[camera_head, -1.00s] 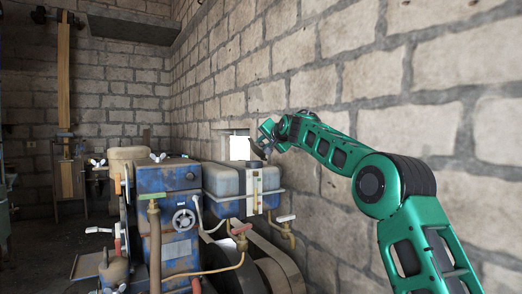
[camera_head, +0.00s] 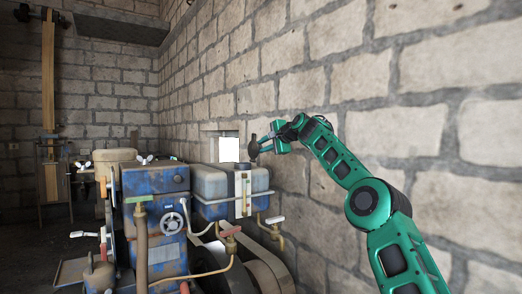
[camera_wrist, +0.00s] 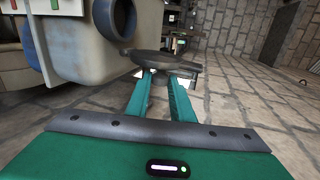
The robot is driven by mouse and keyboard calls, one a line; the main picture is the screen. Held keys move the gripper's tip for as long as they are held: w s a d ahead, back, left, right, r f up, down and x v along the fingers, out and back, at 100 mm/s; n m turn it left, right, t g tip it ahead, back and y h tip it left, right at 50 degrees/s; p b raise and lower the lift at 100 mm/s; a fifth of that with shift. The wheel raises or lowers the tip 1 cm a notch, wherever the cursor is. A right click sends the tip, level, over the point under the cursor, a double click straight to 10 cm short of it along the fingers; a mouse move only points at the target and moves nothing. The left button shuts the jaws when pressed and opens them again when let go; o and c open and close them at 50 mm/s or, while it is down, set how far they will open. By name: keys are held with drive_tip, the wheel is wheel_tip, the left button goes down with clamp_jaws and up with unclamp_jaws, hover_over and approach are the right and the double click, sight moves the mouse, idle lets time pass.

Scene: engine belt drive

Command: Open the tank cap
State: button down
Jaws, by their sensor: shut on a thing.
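The tank (camera_head: 209,184) is a blue-grey, worn box against the brick wall, beside the engine. The tank cap (camera_head: 254,148) is a dark round disc, held above and to the right of the tank's right end. My gripper (camera_head: 263,145) is shut on it. In the wrist view the cap (camera_wrist: 162,61) shows nearly edge-on between the green fingertips (camera_wrist: 168,76), apart from the tank's body. The tank (camera_wrist: 75,52) fills the upper left there, with a dark round neck (camera_wrist: 114,17) on it.
The blue engine block (camera_head: 153,185) with a valve wheel (camera_head: 173,222) stands left of the tank. Pipes with a red-handled valve (camera_head: 229,231) run in front below. The brick wall (camera_head: 330,90) is close behind my arm. The air above the tank is clear.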

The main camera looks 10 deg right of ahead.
drive_tip(key=shift+d+r, duration=0.25)
drive_tip(key=shift+r, duration=0.1)
drive_tip(key=c, duration=1.9)
unclamp_jaws()
drive_tip(key=o, duration=0.4)
drive_tip(key=shift+w+f, duration=0.1)
drive_tip(key=shift+w, duration=0.05)
drive_tip(key=shift+c, duration=0.2)
drive_tip(key=shift+a+f, duration=0.1)
drive_tip(key=v, duration=1)
drive_tip(key=shift+s, duration=0.25)
